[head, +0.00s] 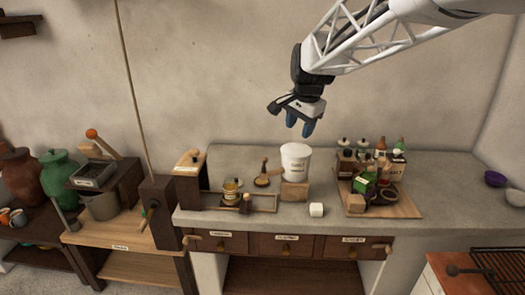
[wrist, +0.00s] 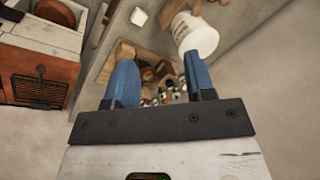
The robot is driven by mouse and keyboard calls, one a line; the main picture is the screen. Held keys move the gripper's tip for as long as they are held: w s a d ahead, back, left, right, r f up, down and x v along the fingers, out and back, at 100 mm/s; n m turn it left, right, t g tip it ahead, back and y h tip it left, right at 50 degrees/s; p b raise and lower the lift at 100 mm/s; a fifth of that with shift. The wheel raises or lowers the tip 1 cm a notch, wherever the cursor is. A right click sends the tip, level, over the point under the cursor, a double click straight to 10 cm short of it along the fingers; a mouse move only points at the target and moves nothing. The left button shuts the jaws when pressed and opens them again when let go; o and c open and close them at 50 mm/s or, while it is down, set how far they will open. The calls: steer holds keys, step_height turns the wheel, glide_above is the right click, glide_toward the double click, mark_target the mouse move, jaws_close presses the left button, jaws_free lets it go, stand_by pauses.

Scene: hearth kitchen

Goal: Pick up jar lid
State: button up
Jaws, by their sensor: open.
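My gripper (head: 300,123) hangs in the air above the counter, near the back wall, with its blue fingers apart and nothing between them. In the wrist view my gripper (wrist: 160,75) also shows open and empty. I cannot pick out the jar lid for certain. Several small jars with dark knobbed tops (head: 344,143) stand in the crowded group at the right. These parts are too small to tell a loose lid.
A white cube (head: 316,210) lies near the front edge. A wooden board (head: 408,207) carries the crowded group. Counter space at the right is mostly clear.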

steer(key=w+a+f+m, duration=0.2)
steer(key=w+a+f, duration=0.3)
steer(key=w, duration=0.4)
steer(key=m+g, duration=0.3)
steer(key=m, duration=0.3)
glide_above(237, 179)
step_height(237, 179, down, 24)
steer(key=shift+w+d+f, duration=0.2)
steer(key=shift+d+f, duration=0.05)
steer(key=shift+d, duration=0.2)
steer(key=shift+a+f, duration=0.15)
steer(key=shift+f, duration=1.1)
steer(key=shift+s+a+f, duration=0.1)
steer(key=shift+a+f, duration=0.15)
steer(key=shift+f, duration=1.05)
steer(key=shift+a+f, duration=0.2)
steer(key=shift+f, duration=1.1)
